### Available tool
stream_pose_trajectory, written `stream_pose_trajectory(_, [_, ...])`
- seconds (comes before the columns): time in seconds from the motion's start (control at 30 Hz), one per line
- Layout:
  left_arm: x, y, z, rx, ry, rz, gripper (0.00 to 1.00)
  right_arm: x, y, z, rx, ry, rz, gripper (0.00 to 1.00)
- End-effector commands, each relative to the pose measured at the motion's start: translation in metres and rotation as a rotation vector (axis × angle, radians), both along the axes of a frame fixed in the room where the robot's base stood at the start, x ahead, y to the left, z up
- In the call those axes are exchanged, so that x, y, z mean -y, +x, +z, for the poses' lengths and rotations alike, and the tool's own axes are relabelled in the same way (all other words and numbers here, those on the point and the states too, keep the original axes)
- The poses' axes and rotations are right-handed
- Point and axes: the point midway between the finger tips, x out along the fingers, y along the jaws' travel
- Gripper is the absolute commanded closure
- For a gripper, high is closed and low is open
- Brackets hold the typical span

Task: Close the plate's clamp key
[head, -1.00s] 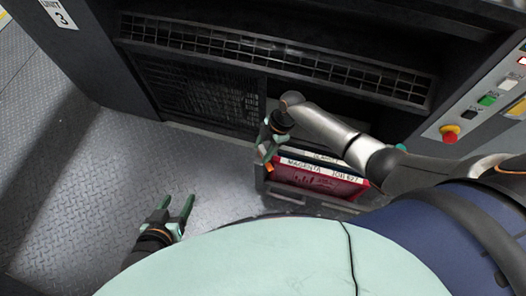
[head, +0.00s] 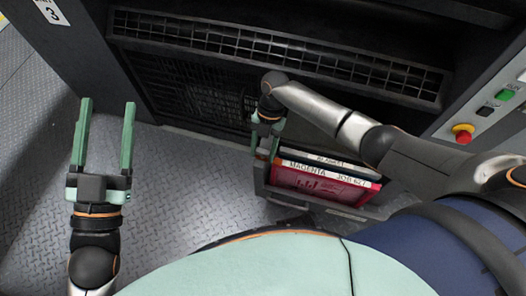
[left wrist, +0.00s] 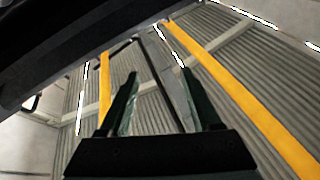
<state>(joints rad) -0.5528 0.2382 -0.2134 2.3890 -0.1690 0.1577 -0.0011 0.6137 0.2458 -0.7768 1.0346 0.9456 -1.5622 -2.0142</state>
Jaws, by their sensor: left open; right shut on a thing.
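A red plate (head: 318,186) with a white label reading "MAGENTA" and a job number stands in a dark rack (head: 262,186) at the foot of the machine. My right gripper (head: 263,152) points down at the rack's upper left corner, beside the plate's left end. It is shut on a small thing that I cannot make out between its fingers. I cannot pick out a clamp key for certain. My left gripper (head: 108,102) is open and empty over the floor at the left; its spread fingers also show in the left wrist view (left wrist: 160,76).
A second white label (head: 318,158) shows behind the red plate's. The dark machine has a long grille (head: 280,48) above the rack. A panel at the right has a red knob (head: 463,133) and a green button (head: 505,95). Checkered metal floor (head: 180,190) lies clear between my grippers.

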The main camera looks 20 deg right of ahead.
Motion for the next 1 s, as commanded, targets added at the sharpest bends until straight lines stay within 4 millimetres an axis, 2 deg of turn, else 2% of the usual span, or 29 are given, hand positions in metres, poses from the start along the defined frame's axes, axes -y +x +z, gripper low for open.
stream_pose_trajectory(0.1, [0.002, -0.008, 0.017, 0.086, 0.002, -0.014, 0.35, 0.000, 0.000, -0.001, -0.001, -0.001, 0.046, 1.00])
stream_pose_trajectory(0.3, [0.004, -0.016, 0.034, 0.159, 0.002, -0.028, 0.35, 0.000, 0.000, -0.001, 0.000, 0.000, 0.088, 1.00])
stream_pose_trajectory(0.77, [0.004, -0.018, 0.038, 0.176, 0.002, -0.032, 0.35, 0.000, -0.001, 0.000, -0.001, 0.000, 0.100, 1.00])
stream_pose_trajectory(0.8, [0.004, -0.018, 0.038, 0.176, 0.002, -0.032, 0.35, 0.000, -0.001, 0.000, -0.001, 0.000, 0.100, 0.41])
stream_pose_trajectory(1.0, [0.004, -0.018, 0.038, 0.176, 0.002, -0.032, 0.35, 0.000, -0.001, 0.000, 0.000, -0.001, 0.098, 0.18])
